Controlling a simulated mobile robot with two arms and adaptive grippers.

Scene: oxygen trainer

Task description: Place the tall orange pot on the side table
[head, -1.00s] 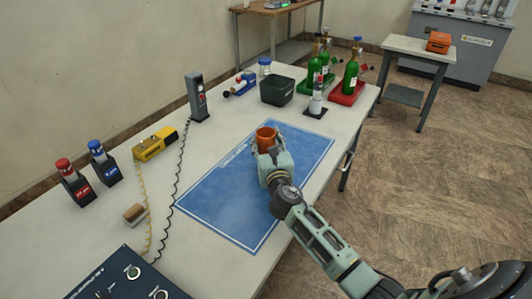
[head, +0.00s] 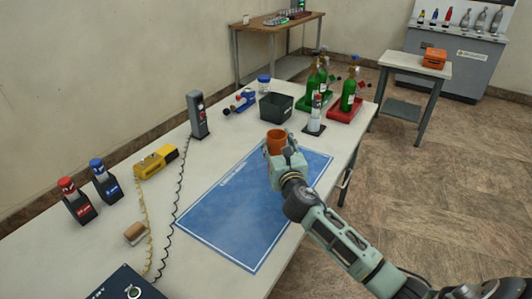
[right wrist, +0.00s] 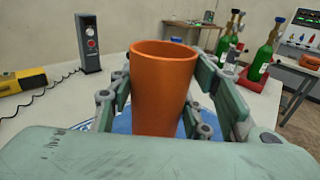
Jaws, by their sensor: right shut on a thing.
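The tall orange pot (head: 276,141) is upright over the far part of the blue mat (head: 235,225) on the long white bench. It also shows large in the right wrist view (right wrist: 163,88), with a finger on each side. My right gripper (head: 284,158) is shut on the pot; I cannot tell how far its base is above the mat. The side table (head: 415,64) stands beyond the bench at the upper right, with an orange box (head: 434,58) on its right part. My left gripper is not in view.
Near the pot on the bench are a black bin (head: 275,107), a red tray (head: 342,114) with green bottles and a small stand (head: 314,124). A grey meter (head: 198,115) stands to the left. Open floor lies between the bench and the side table. The side table's left top is clear.

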